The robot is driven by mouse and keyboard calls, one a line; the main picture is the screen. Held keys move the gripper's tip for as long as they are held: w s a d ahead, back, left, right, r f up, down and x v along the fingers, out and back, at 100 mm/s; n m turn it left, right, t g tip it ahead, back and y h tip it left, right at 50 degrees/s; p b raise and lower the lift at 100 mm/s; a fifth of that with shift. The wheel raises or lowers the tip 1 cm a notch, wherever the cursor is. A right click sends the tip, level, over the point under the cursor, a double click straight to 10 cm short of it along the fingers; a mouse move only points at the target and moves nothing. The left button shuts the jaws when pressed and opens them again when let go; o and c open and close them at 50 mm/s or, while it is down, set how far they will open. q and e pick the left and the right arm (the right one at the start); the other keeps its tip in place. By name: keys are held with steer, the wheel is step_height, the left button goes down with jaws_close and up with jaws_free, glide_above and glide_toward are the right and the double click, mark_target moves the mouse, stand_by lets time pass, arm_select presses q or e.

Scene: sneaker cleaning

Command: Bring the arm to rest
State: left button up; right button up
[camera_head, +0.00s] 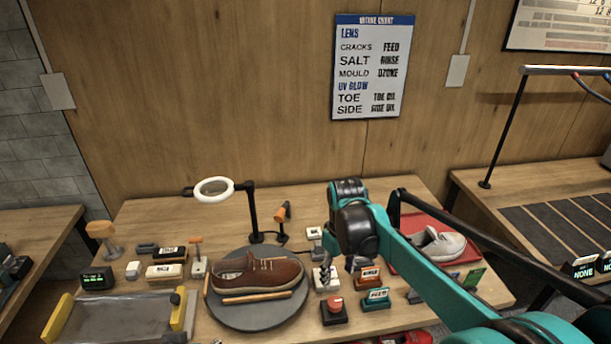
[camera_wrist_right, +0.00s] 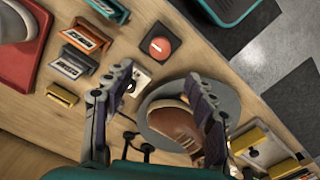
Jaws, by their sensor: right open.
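My right arm (camera_head: 440,275) comes in from the lower right of the head view, teal and black, reaching over the workbench (camera_head: 405,190). My right gripper (camera_head: 341,268) hangs partly hidden below the arm's black joint. In the right wrist view the right gripper (camera_wrist_right: 158,78) is open, its two dark fingers spread wide with nothing between them. It is above the bench, near the round grey turntable (camera_head: 260,317) that carries a brown shoe (camera_head: 235,270). The shoe also shows beyond the fingers in the wrist view (camera_wrist_right: 172,122). My left gripper is not in view.
A ring lamp (camera_head: 214,190) stands behind the turntable. A red button box (camera_head: 334,311) and small labelled blocks (camera_head: 376,299) sit right of it. A red tray (camera_head: 408,252) holds a pale shoe (camera_head: 440,245). A metal tray (camera_head: 110,318) with yellow ends lies at left.

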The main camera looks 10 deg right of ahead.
steer(key=s+d+m+t, duration=0.3)
steer(key=s+m+t, duration=0.2)
steer(key=s, duration=1)
steer(key=shift+s+m+t, duration=0.35)
steer(key=shift+m+t, duration=0.05)
steer(key=shift+t, duration=0.7)
